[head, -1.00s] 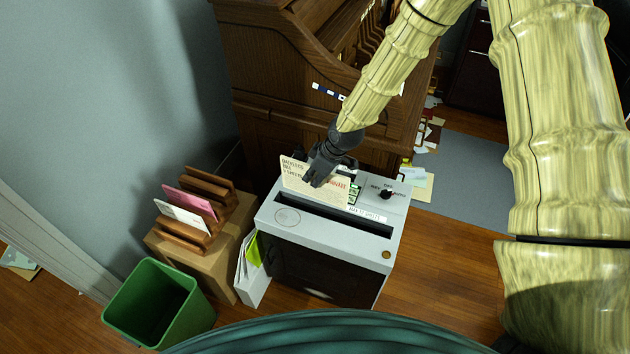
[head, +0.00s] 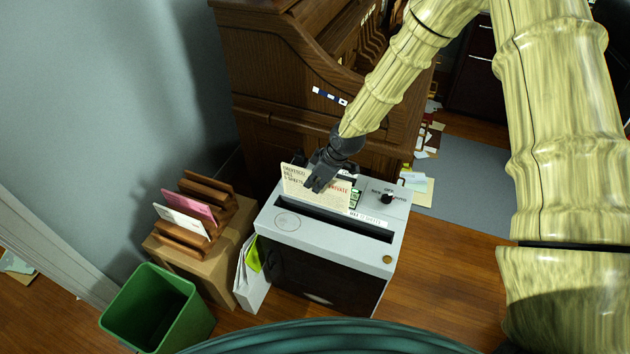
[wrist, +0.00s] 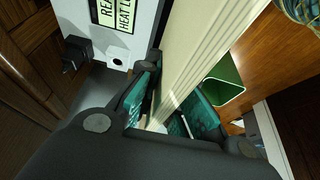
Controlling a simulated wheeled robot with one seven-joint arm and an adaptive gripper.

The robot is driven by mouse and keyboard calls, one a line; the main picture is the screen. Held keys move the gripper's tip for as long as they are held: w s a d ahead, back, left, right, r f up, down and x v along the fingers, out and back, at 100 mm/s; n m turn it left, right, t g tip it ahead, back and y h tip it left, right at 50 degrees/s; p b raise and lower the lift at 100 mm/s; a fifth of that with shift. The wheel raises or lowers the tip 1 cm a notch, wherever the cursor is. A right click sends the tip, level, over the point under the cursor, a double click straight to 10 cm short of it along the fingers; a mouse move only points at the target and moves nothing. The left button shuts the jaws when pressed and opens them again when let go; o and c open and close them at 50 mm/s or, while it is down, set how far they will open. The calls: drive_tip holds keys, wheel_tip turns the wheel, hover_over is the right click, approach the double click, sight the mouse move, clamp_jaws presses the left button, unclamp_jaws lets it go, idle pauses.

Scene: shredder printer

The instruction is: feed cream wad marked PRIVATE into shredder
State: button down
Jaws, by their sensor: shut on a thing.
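The cream wad (head: 300,188) bears several printed lines and red lettering that reads as PRIVATE, partly covered by my gripper. My gripper (head: 318,183) is shut on the wad's upper edge and holds it upright. In the wrist view the wad (wrist: 205,50) runs between the teal-padded fingers (wrist: 170,115). The grey shredder (head: 300,227) stands below, with a long dark slot (head: 335,217) across its top. The wad's lower edge is close behind the slot in the head view; I cannot tell whether it touches the shredder top.
A knob (head: 387,198) sits on the shredder's top right. A wooden rack (head: 207,187) with pink and white papers stands on a carton (head: 215,264) at left. A green bin (head: 155,308) stands at front left. A wooden rolltop desk (head: 270,100) is behind.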

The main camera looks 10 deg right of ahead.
wheel_tip(320, 180, down, 8)
drive_tip(key=b, duration=0.3)
idle(0.7)
drive_tip(key=shift+r, duration=0.1)
drive_tip(key=c, duration=1.5)
unclamp_jaws()
drive_tip(key=v, duration=1.2)
